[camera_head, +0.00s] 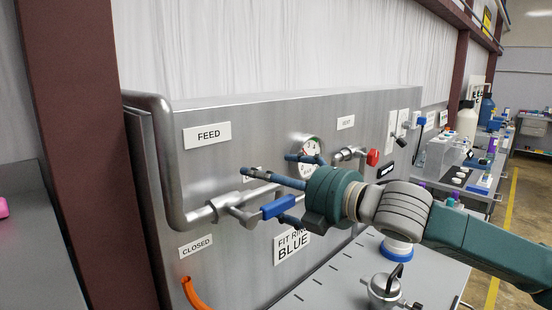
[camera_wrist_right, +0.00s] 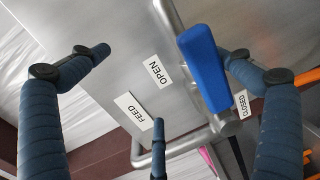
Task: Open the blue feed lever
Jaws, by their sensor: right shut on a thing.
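The blue feed lever (camera_head: 278,207) sits on a valve in the steel pipe of the panel, its handle pointing right and outward. In the right wrist view the lever (camera_wrist_right: 204,68) lies between my outer fingers, close to the right-hand one. My right gripper (camera_head: 272,192) is shut on the lever, with its dark blue fingers spread above and below the handle. The FEED label (camera_head: 207,135) is above the pipe and the CLOSED label (camera_head: 196,246) below it. The OPEN label (camera_wrist_right: 157,71) shows in the right wrist view; a finger mostly covers it in the head view. My left gripper is not in view.
A gauge (camera_head: 311,147), a red knob (camera_head: 373,157) and a "FIT RING BLUE" label (camera_head: 292,243) are on the panel near my right arm. An orange hose (camera_head: 194,294) hangs at lower left. A metal jug (camera_head: 385,288) stands below my forearm.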

